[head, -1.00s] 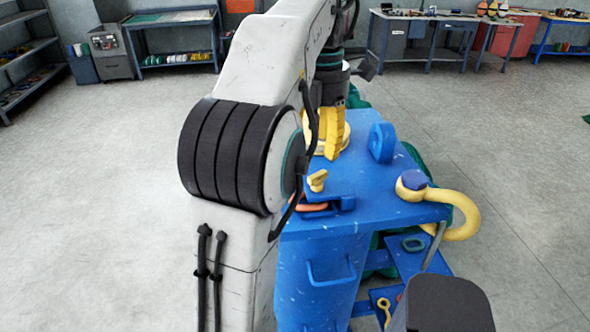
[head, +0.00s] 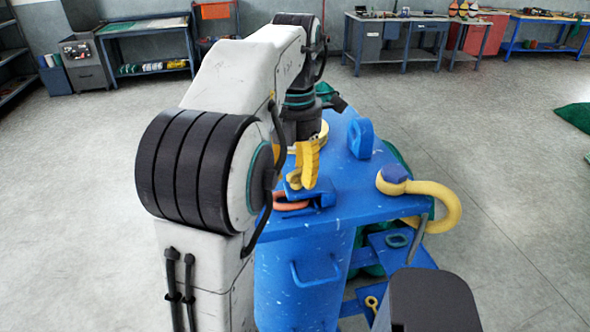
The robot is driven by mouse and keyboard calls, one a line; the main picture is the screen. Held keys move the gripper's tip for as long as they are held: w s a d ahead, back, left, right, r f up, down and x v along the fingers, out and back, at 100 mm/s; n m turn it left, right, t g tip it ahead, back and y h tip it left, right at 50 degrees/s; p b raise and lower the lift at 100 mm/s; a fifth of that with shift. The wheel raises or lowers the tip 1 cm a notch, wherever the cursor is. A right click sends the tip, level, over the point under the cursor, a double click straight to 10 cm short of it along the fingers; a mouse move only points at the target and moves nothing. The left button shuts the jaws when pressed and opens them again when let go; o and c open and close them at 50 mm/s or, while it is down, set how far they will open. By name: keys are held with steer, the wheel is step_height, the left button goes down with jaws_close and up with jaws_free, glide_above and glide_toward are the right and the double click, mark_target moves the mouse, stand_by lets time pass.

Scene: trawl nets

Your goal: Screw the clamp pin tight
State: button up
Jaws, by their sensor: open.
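A blue clamp (head: 323,197) sits at the near edge of the blue bench top (head: 350,207), with an orange piece (head: 290,206) in its mouth. My gripper (head: 303,178) points down over the clamp with its yellow fingers open. The fingers are at the spot of the yellow clamp pin (head: 293,181), which shows only as a small yellow patch beside them. The fingers hide most of the pin, so I cannot tell whether they touch it or stand around it.
A big yellow shackle (head: 440,195) with a blue end sticks out at the bench's right corner. An upright blue lug (head: 360,138) stands behind the clamp. The floor to the right is mostly open.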

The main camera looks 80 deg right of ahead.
steer(key=shift+c, duration=0.3)
jaws_close()
stand_by(0.4)
